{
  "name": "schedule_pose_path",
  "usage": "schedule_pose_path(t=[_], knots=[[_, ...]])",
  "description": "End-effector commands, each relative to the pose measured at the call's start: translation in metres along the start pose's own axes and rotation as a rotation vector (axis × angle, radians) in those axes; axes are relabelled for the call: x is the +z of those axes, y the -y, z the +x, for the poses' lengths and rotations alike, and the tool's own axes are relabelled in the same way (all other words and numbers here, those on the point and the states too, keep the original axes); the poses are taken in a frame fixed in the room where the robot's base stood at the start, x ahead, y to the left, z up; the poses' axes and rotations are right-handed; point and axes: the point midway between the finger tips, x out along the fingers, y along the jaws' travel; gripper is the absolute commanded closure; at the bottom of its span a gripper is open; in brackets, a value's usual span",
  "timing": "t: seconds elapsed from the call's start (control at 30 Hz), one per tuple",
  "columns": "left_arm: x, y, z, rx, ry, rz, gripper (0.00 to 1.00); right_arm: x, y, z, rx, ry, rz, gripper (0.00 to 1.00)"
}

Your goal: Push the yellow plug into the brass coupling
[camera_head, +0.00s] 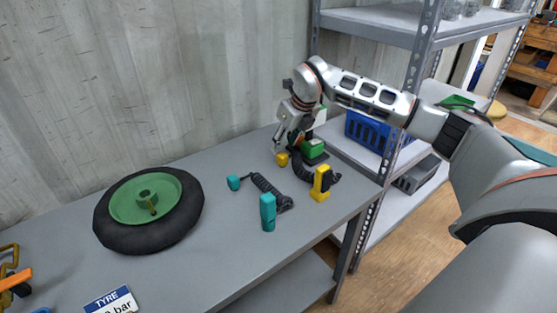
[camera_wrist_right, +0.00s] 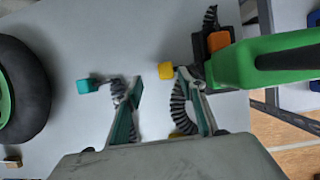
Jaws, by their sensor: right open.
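The small yellow plug (camera_head: 282,159) is on the grey table, at the end of a black coiled cable that leads toward a yellow handle (camera_head: 321,183). My right gripper (camera_head: 288,145) is open and empty, just above and behind the yellow plug. In the right wrist view the yellow plug (camera_wrist_right: 165,69) shows between the spread fingertips (camera_wrist_right: 160,76), nearer the right one, not gripped. A small brass piece (camera_head: 152,208) shows on the wheel's green hub; I cannot tell whether it is the brass coupling. My left gripper is not in view.
A teal plug (camera_head: 233,183) and teal handle (camera_head: 268,212) with a coiled cable lie left of the yellow set. A green device (camera_head: 313,150) stands close right of my gripper. A black-tyred wheel (camera_head: 115,235) lies at left. A shelf rack (camera_head: 372,40) stands at right.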

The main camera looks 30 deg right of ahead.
Motion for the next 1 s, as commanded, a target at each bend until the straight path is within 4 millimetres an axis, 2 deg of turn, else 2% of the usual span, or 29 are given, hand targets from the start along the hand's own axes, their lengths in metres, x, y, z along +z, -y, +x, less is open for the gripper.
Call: schedule_pose_path(t=[0.1, 0.37, 0.67, 1.0], knots=[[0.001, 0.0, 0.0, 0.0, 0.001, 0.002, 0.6, -0.001, 0.008, -0.002, -0.019, -0.007, 0.01, 0.6], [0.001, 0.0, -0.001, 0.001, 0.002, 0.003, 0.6, -0.001, 0.007, -0.001, -0.017, -0.006, 0.009, 0.6], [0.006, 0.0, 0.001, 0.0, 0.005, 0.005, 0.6, -0.002, 0.007, 0.024, -0.016, -0.007, 0.009, 0.6], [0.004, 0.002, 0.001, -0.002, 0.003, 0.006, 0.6, -0.001, 0.007, 0.026, -0.016, -0.006, 0.008, 0.6]])
